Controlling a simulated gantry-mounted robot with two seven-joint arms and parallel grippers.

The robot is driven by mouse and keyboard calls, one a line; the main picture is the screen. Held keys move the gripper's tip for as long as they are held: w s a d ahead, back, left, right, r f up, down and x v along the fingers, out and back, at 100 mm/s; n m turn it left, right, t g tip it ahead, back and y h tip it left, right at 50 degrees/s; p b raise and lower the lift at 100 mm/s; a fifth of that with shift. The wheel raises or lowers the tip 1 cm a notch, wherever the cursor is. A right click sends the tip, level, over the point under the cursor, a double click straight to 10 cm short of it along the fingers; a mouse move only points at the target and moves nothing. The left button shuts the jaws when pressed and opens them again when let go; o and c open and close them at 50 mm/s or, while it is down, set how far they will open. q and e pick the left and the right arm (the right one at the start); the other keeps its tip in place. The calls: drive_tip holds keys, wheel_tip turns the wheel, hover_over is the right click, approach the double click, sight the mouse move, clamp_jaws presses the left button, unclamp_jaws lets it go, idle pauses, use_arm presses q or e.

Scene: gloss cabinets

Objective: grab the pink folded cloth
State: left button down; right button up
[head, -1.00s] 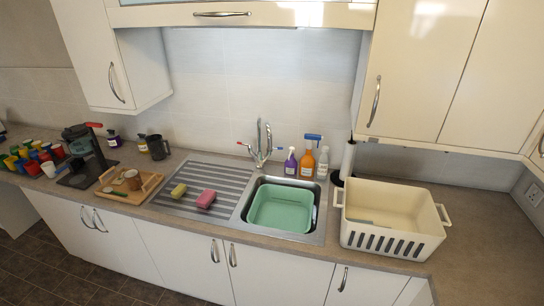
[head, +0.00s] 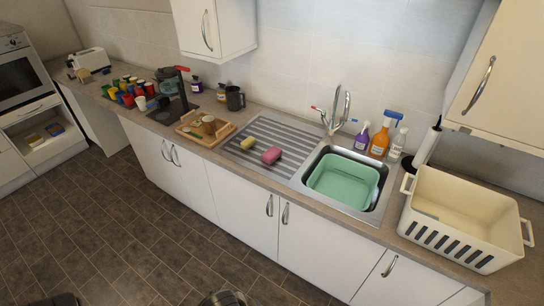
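A small pink item (head: 271,155) lies on the ribbed drainboard (head: 252,140) left of the sink. It is a rounded block in shape and could be the folded cloth; its texture is too small to tell. A yellow block (head: 247,143) lies to its left, slightly apart. Neither of my grippers can be made out. Only dark parts, possibly of my arms, show at the bottom edge.
A green basin (head: 343,181) sits in the sink. Spray bottles (head: 379,145) and a cream crate (head: 463,217) stand to the right. A wooden tray (head: 206,130) and several coloured cups are to the left. The floor in front is clear.

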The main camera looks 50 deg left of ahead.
use_arm(q)
drive_tip(key=shift+c, duration=0.6)
unclamp_jaws()
drive_tip(key=shift+f, duration=0.1)
